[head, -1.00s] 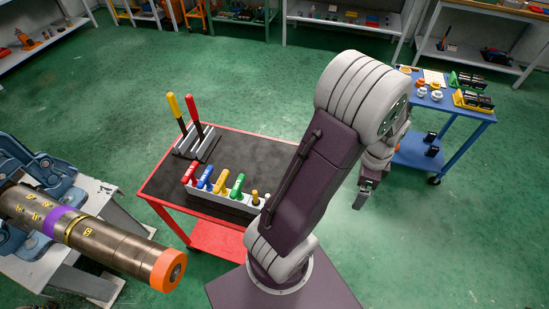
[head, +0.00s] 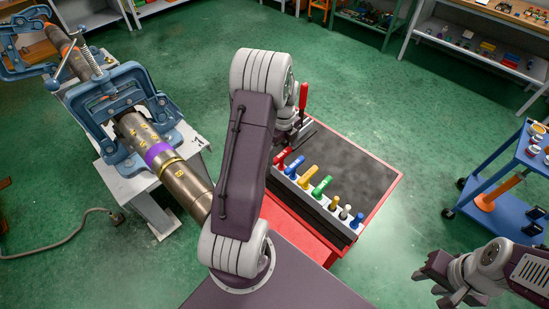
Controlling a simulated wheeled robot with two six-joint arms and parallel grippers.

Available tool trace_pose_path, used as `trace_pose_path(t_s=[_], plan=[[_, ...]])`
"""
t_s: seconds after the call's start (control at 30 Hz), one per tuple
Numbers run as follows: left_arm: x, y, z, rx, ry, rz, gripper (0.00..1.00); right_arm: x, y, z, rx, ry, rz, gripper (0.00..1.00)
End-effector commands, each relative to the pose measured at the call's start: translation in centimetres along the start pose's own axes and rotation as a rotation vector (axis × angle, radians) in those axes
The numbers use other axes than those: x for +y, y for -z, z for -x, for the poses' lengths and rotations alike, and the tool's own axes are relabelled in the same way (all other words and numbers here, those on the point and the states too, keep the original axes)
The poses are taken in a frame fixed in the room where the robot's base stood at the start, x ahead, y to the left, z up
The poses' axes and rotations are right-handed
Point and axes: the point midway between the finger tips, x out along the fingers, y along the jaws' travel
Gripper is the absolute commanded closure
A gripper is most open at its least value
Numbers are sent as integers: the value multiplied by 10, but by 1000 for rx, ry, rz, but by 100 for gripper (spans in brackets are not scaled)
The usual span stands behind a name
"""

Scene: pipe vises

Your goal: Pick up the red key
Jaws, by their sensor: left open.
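The red key (head: 283,161) stands at the far left end of a row of coloured keys in a pale rack (head: 312,200) on the red cart. My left arm crosses the middle of the head view. My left gripper (head: 287,141) is largely hidden behind that arm's upper joint, close above the red key's end of the rack. I cannot tell whether it touches the key. My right gripper (head: 436,281) is at the lower right with its dark fingers apart and nothing between them, away from the cart.
Blue, yellow and green keys (head: 321,187) and smaller pegs fill the rack. A red-handled lever (head: 303,96) stands behind it. The red cart's dark top (head: 355,165) is clear on the right. A pipe (head: 178,178) in blue vises lies left; a blue cart (head: 505,190) stands right.

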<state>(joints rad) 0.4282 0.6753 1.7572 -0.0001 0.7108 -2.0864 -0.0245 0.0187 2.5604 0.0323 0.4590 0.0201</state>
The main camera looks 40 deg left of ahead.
Motion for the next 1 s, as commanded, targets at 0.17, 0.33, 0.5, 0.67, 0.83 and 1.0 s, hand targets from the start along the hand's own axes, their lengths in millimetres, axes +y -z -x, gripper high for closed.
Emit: trace_pose_path(t_s=[0.17, 0.33, 0.5, 0.67, 0.83, 1.0], plan=[[0, 0, -14, 0, 1, 1, 0, 0, 0, 4, 0, 0, 0, 64], [-1, -2, -30, 2, -3, 2, 0, 0, 1, 11, 0, 0, 0, 64], [-3, -4, -59, 1, -2, 2, 0, 0, 2, 17, 0, 0, 0, 64], [-4, -5, -67, -1, 1, 2, 0, 0, 2, 17, 0, 0, 0, 64], [-4, -5, -67, -1, 2, 2, 14, 0, 2, 16, 0, 0, 0, 64], [-4, -5, -66, -1, 2, 2, 59, 0, 2, 16, 0, 0, 0, 64]])
